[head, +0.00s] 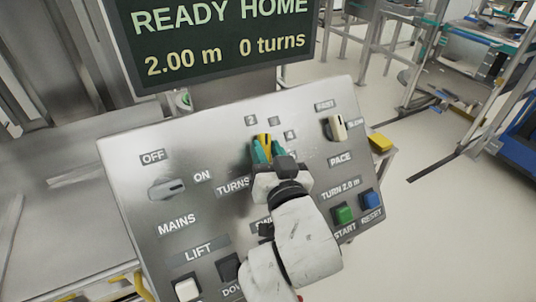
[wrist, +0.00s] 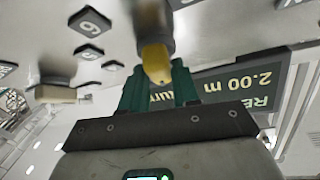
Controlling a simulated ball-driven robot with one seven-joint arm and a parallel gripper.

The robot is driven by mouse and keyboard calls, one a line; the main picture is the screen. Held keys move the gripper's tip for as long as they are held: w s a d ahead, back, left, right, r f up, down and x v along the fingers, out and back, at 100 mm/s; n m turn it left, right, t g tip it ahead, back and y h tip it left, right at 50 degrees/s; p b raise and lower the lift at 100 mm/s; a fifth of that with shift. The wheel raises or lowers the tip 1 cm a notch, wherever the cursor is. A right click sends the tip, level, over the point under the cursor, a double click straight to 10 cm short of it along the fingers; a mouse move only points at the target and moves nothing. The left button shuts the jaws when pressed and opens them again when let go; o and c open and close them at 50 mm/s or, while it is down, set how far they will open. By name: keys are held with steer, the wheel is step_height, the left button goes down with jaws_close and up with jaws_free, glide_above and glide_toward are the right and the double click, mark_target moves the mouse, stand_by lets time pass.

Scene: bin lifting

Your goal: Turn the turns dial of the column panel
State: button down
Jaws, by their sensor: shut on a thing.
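The turns dial (head: 264,138) has a yellow knob and sits in the upper middle of the grey panel, right of the label "TURNS". My gripper (head: 265,151) has green fingers and is shut on the dial; my wrist hides its lower part. In the wrist view the yellow dial knob (wrist: 156,63) shows between the green fingers of my gripper (wrist: 158,85). The display (head: 215,38) above the panel reads "READY", "HOME", "2.00 m" and "0 turns".
The panel (head: 130,158) also carries a mains switch (head: 166,188), a cream pace knob (head: 337,128), a green start button (head: 344,214), a blue reset button (head: 370,199) and a white lift button (head: 187,289). My arm covers the lower middle. Open floor lies to the right.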

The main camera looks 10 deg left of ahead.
steer(key=m+h+b, duration=0.2)
steer(key=m, duration=0.1)
steer(key=shift+a+f+b, duration=0.1)
steer(key=shift+f+b, duration=0.1)
steer(key=shift+b, duration=0.1)
steer(key=shift+r+m+h+b, duration=0.15)
steer(key=shift+m+h+b, duration=0.8)
steer(key=shift+m, duration=0.45)
steer(key=shift+h, duration=0.25)
steer(key=c, duration=0.9)
jaws_free()
steer(key=s, duration=0.3)
steer(key=s+d+r+b, duration=0.1)
steer(key=s, duration=0.6)
steer(key=shift+s+d+r, duration=0.2)
steer(key=shift+s+d, duration=0.15)
steer(key=shift+d, duration=0.05)
